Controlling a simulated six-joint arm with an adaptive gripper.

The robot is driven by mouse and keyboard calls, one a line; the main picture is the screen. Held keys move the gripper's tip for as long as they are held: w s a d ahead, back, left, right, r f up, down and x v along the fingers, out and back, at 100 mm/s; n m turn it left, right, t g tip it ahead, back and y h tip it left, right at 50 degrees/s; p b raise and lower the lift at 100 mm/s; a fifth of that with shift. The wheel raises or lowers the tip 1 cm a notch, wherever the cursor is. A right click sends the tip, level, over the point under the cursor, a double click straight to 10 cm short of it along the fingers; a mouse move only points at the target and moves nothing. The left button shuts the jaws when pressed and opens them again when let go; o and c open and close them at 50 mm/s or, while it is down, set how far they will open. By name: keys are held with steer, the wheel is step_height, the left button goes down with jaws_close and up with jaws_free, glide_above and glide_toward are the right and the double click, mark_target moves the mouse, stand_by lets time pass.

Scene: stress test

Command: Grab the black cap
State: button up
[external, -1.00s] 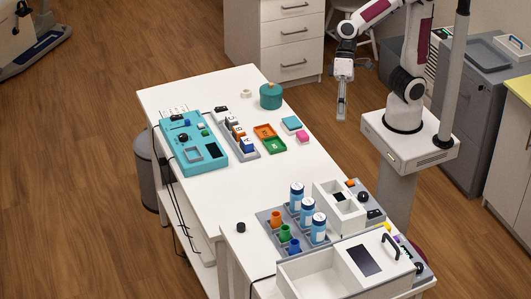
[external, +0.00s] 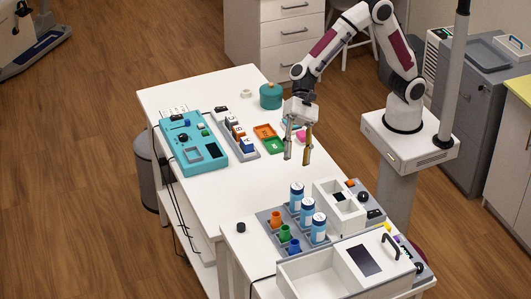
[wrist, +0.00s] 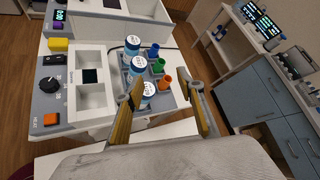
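The black cap (external: 241,227) is a small dark cylinder standing on the white table near its left edge, left of the grey rack with the coloured cups. I cannot make it out in the wrist view. My gripper (external: 297,159) hangs above the table, beyond the bottles and well apart from the cap, up and to its right in the external view. Its two fingers are spread with nothing between them. In the wrist view, the open gripper (wrist: 162,77) shows its fingers in front of the bottles and cups.
The grey rack (external: 264,217) holds blue bottles (external: 307,212) and orange, green and blue cups. A white box (external: 327,198) and a large white tray (external: 312,273) stand right and in front. A teal device (external: 217,168) sits farther back. The table around the cap is clear.

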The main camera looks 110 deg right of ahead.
steer(key=w+f+m+t, duration=0.2)
steer(key=w+f+m, duration=0.35)
steer(key=w, duration=0.25)
steer(key=m+t+h, duration=0.1)
steer(key=m, duration=0.4)
glide_toward(241, 225)
steer(key=a+f, duration=0.1)
steer(key=shift+a+n+t, duration=0.2)
steer(key=shift+n+t, duration=0.05)
steer(key=shift+t, duration=0.05)
steer(key=shift+w, duration=0.1)
steer(key=shift+x, duration=1.2)
steer(key=shift+w+a, duration=0.1)
steer(key=shift+x, duration=2.45)
steer(key=shift+w, duration=0.2)
steer(key=c, duration=0.8)
